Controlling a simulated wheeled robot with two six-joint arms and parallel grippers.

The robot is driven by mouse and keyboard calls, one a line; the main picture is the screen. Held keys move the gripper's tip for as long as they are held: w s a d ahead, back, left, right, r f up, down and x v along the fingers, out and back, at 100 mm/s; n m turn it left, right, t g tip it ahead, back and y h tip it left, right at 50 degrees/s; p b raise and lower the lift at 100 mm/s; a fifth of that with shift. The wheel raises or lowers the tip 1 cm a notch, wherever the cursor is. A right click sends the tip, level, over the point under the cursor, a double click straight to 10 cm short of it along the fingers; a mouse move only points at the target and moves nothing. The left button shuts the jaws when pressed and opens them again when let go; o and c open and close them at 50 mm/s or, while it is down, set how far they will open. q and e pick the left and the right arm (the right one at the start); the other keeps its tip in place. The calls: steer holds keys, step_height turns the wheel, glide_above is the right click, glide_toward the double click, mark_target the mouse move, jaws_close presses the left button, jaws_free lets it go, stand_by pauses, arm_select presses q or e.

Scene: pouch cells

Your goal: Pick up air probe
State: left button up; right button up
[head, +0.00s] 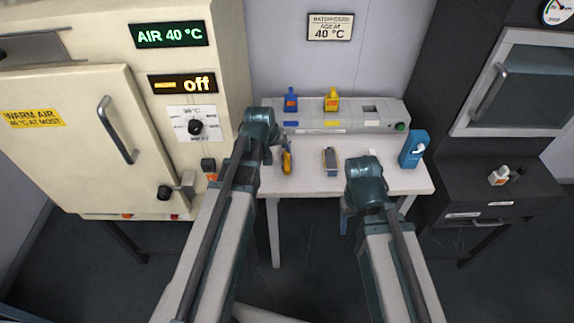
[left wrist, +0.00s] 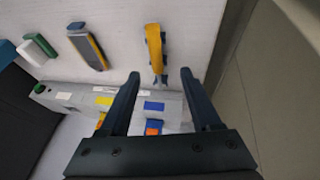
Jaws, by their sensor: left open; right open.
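No label marks the air probe; a blue handheld device (head: 291,100) and a yellow one (head: 332,100) stand on the grey dock (head: 360,115) at the back of the table. A yellow tool with a blue-grey part (head: 287,162) lies on the table; it shows in the left wrist view (left wrist: 155,48) just past my left fingertips, in line with the gap. My left gripper (left wrist: 161,75) is open and empty, with the dock's blue mark between its fingers. My right gripper (head: 366,165) is over the table's right part, its fingers mostly hidden by my arm; it is open.
A pouch cell in a frame (head: 330,160) lies mid-table, also in the left wrist view (left wrist: 88,46). A blue holder (head: 414,149) stands at the right. The warm-air cabinet (head: 90,140) is close on the left; a dark cabinet (head: 500,150) is on the right.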

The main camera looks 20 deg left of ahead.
mark_target(286, 160)
arm_select(q)
steer(key=b+x, duration=0.2)
steer(key=x, duration=0.2)
steer(key=shift+f+b, duration=0.1)
steer(key=shift+b, duration=0.2)
arm_select(e)
step_height(286, 160, down, 4)
steer(key=shift+r, duration=0.15)
arm_select(q)
steer(key=b+x, duration=0.4)
steer(key=x, duration=0.1)
steer(key=shift+w+d+b, duration=0.1)
steer(key=shift+d+b, duration=0.25)
arm_select(e)
step_height(286, 160, down, 5)
steer(key=shift+r, duration=0.2)
arm_select(q)
steer(key=shift+f, duration=0.25)
arm_select(e)
steer(key=shift+f, duration=0.25)
arm_select(q)
jaws_close()
